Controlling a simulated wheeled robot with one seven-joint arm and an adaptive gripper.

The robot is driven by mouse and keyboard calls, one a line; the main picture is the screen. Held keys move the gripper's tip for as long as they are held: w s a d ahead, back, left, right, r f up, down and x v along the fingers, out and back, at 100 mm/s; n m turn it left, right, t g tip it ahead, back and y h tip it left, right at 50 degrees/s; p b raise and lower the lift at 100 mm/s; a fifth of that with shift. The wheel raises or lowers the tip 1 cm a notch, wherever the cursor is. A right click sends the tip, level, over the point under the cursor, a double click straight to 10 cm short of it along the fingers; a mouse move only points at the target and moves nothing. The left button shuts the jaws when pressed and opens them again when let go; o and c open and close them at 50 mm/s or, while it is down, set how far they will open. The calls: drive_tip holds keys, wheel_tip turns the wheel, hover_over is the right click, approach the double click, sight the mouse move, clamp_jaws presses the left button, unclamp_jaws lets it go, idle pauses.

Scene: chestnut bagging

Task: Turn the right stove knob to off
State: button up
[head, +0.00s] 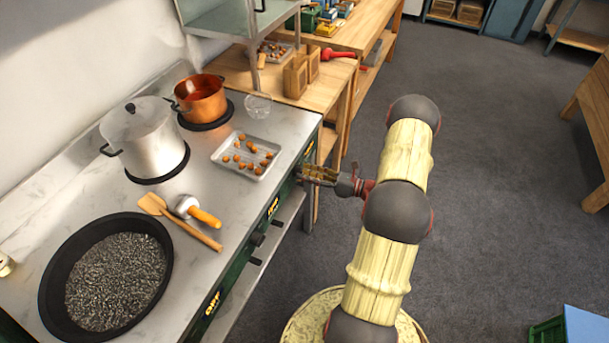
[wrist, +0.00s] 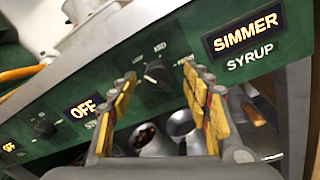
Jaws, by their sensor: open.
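The right stove knob (wrist: 157,72) is a dark knob with a pale mark on the green front panel. In the wrist view it sits between and beyond my open fingertips (wrist: 160,88), with blurred setting labels around it. I cannot tell whether the fingers touch it. The lit display to its right (wrist: 243,33) reads SIMMER above the word SYRUP. In the head view my gripper (head: 310,173) is at the front edge of the stove, at the right end, and hides this knob.
A neighbouring knob (wrist: 43,127) and an OFF display (wrist: 84,107) are to the left. On the stovetop are a tray of chestnuts (head: 228,163), a copper pot (head: 200,100), a steel pot (head: 150,140) and a black pan (head: 55,250). A shelf (head: 255,270) runs below the panel.

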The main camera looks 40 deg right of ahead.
drive_tip(key=shift+w+a, duration=0.25)
drive_tip(key=shift+w, duration=0.25)
drive_tip(key=c, duration=1.1)
drive_tip(key=shift+c, duration=0.3)
